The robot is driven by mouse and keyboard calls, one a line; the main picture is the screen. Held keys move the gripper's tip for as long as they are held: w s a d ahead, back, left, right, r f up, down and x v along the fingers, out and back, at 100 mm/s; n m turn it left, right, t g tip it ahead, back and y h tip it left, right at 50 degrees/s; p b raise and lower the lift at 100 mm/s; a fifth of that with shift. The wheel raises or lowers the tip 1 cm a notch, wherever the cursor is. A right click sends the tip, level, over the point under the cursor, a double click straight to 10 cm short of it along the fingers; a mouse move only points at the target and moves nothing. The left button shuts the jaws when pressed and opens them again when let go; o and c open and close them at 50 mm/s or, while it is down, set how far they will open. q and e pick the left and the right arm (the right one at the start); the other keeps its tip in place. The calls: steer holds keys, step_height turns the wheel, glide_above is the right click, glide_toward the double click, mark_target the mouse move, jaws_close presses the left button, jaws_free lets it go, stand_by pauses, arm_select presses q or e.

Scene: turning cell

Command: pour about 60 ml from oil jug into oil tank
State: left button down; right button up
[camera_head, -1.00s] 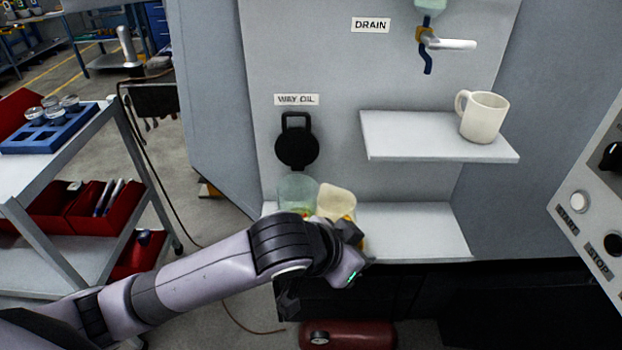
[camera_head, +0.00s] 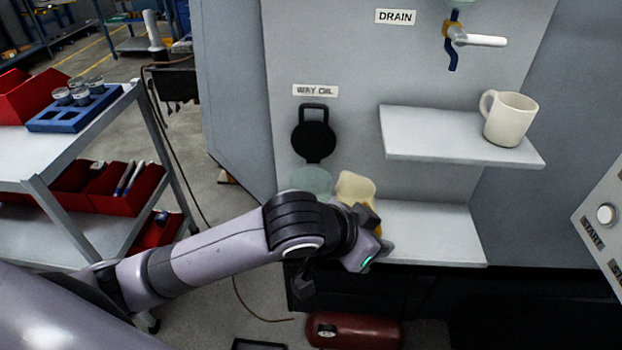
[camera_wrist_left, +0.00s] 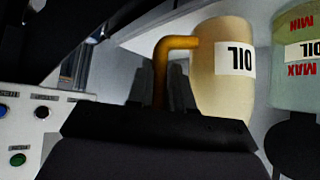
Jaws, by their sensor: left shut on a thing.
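The oil jug (camera_head: 356,188) is cream-coloured with an orange handle (camera_wrist_left: 162,65). In the head view it shows just behind my left wrist, its lower part hidden. In the left wrist view the jug (camera_wrist_left: 222,85) carries an upside-down OIL label. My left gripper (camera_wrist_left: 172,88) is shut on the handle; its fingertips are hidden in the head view. The oil tank (camera_head: 311,182) is pale green and see-through, directly left of the jug, under a raised black lid (camera_head: 313,140). The tank (camera_wrist_left: 297,75) also shows in the left wrist view, with MIN and MAX marks. I see no oil flowing. My right gripper is out of view.
A lower shelf (camera_head: 435,225) lies right of the jug. An upper shelf (camera_head: 440,140) holds a white mug (camera_head: 510,120) below a drain valve (camera_head: 475,38). A control panel (camera_head: 605,225) is at the right. A trolley (camera_head: 60,165) stands left; a red cylinder (camera_head: 352,330) lies below.

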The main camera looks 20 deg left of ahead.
arm_select(q)
steer(key=shift+w+a+r+h, duration=0.15)
steer(key=shift+a+r+h, duration=0.25)
steer(key=shift+r, duration=0.1)
steer(key=a+r+n+h, duration=0.1)
steer(key=r+h, duration=0.1)
steer(key=r, duration=0.1)
steer(key=w+a+r+n+h, duration=0.1)
steer(key=a+r+h, duration=0.1)
steer(key=r, duration=0.1)
steer(key=a+r+n+h, duration=0.2)
steer(key=r, duration=0.1)
steer(key=shift+w+r+g, duration=0.1)
steer(key=shift+w+g, duration=0.3)
steer(key=shift+w+a+r+n+h+b, duration=0.15)
steer(key=shift+a+r+n+h+b, duration=0.3)
steer(key=shift+r+n+h+b, duration=0.45)
steer(key=shift+f, duration=0.1)
steer(key=shift+a+h+b, duration=0.2)
steer(key=shift+h+b, duration=0.1)
steer(key=shift+b, duration=0.35)
